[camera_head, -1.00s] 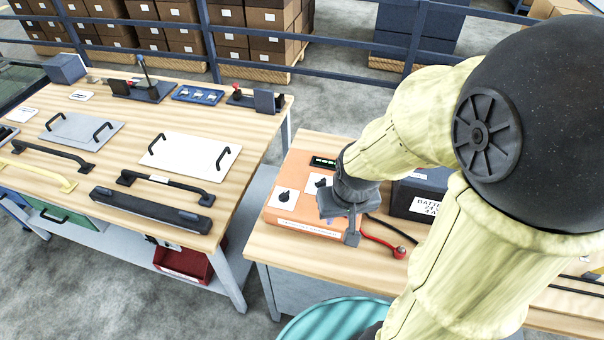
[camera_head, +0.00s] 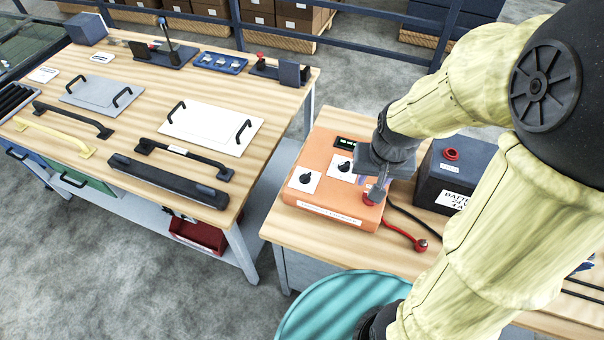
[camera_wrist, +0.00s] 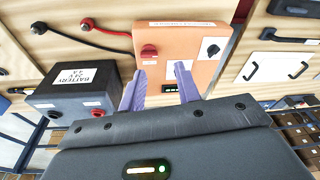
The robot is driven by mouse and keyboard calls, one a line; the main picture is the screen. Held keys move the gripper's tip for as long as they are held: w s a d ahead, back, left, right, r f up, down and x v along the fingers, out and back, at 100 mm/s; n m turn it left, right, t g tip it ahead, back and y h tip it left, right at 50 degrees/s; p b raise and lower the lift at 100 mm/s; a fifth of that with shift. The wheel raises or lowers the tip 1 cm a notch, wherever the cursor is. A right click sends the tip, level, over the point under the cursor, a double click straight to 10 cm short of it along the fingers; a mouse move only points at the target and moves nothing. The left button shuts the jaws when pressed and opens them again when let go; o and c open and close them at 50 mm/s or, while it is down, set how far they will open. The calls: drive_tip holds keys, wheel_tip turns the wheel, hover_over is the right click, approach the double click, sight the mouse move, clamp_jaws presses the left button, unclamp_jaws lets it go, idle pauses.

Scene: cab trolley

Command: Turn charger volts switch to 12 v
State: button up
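The charger (camera_head: 330,205) is an orange box with a green-lit display (camera_head: 345,143) and two black knobs on white plates, a left one (camera_head: 306,178) and a right one (camera_head: 345,166). A red knob (camera_head: 371,197) sits at its right end. I cannot read which knob sets volts. In the wrist view the charger (camera_wrist: 180,38) shows its red knob (camera_wrist: 149,50) and one black knob (camera_wrist: 213,47); a finger seems to hide the other. My gripper (camera_wrist: 159,70) is open and empty, its fingers apart above the charger. In the head view my gripper (camera_head: 380,188) is beside the red knob.
A dark battery box (camera_head: 445,178) stands right of the charger, labelled BATTERY in the wrist view (camera_wrist: 75,95). A red cable clamp (camera_head: 420,245) lies on the bench in front. A second table (camera_head: 130,110) with handles and plates is at left. A teal round top (camera_head: 345,305) is below.

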drive_tip(key=w+a+f+m+g+b, duration=0.2)
drive_tip(key=w+a+m, duration=0.3)
drive_tip(key=w+a, duration=0.45)
drive_tip(key=m+b, duration=0.1)
drive_tip(key=m, duration=0.3)
hover_over(301, 176)
drive_tip(key=f, duration=0.1)
drive_tip(key=shift+s, duration=0.1)
drive_tip(key=shift+f, duration=0.15)
wheel_tip(301, 176, down, 17)
drive_tip(key=p, duration=0.3)
clamp_jaws()
